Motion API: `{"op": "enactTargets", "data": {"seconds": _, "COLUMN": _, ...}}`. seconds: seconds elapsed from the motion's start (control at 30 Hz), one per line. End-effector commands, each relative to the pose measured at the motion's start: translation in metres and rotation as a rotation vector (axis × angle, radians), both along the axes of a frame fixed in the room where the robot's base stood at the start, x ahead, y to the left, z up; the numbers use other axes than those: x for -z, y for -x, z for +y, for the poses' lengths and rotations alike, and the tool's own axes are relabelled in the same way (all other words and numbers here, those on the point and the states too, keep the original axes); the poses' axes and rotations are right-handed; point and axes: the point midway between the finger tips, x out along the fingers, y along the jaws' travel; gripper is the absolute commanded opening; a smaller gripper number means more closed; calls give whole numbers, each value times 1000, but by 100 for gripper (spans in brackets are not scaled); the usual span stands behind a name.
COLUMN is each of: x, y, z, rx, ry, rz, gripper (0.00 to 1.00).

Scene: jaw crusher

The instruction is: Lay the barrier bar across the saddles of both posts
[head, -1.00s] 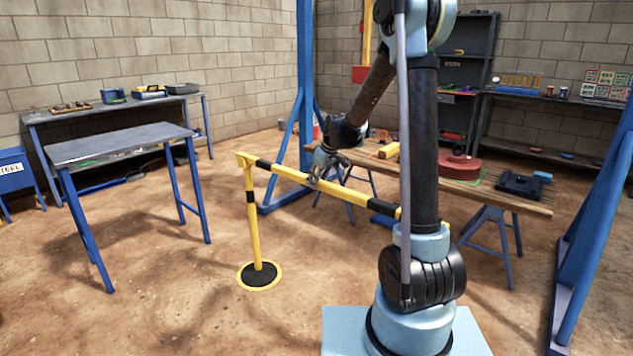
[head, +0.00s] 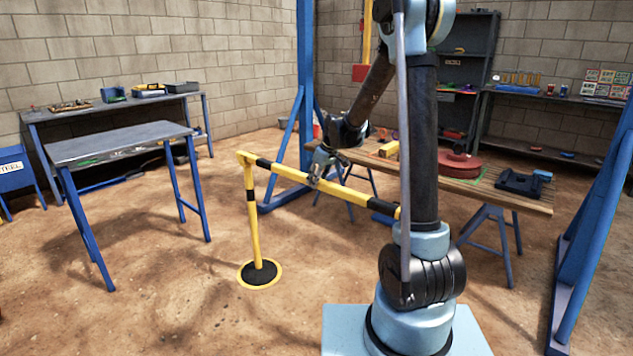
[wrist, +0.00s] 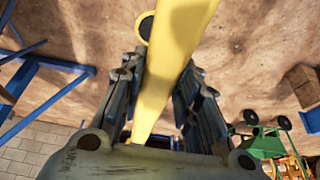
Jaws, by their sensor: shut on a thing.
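The yellow-and-black barrier bar (head: 285,173) slopes in the head view from the top of one post down to the right, where my arm covers its far end. That yellow-and-black post (head: 252,215) stands upright on a round black base with a yellow rim. The bar's left end is at the post's top; I cannot tell whether it rests in the saddle. The second post is hidden, probably behind my arm. My gripper (head: 318,174) is shut on the bar near its middle. In the wrist view the bar (wrist: 172,65) runs between my fingers (wrist: 155,100).
A grey table with blue legs (head: 115,143) stands at left, with a workbench (head: 60,114) behind it. A wooden-topped trestle table (head: 490,193) stands behind the bar at right. A blue frame (head: 587,235) rises at far right. The floor around the post is clear.

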Motion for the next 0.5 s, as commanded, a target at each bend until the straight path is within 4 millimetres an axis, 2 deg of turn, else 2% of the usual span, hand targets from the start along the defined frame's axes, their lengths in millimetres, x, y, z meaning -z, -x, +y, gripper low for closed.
{"op": "enactTargets", "data": {"seconds": 0.33, "x": 2, "y": 1, "z": 0, "rx": 0, "ry": 0, "rz": 1, "gripper": 0}}
{"op": "enactTargets", "data": {"seconds": 0.37, "x": 2, "y": 1, "z": 0, "rx": 0, "ry": 0, "rz": 1, "gripper": 36}}
{"op": "enactTargets", "data": {"seconds": 0.43, "x": 2, "y": 0, "z": 0, "rx": 0, "ry": 1, "rz": 1, "gripper": 52}}
{"op": "enactTargets", "data": {"seconds": 0.5, "x": 2, "y": 0, "z": 0, "rx": 0, "ry": 1, "rz": 1, "gripper": 53}}
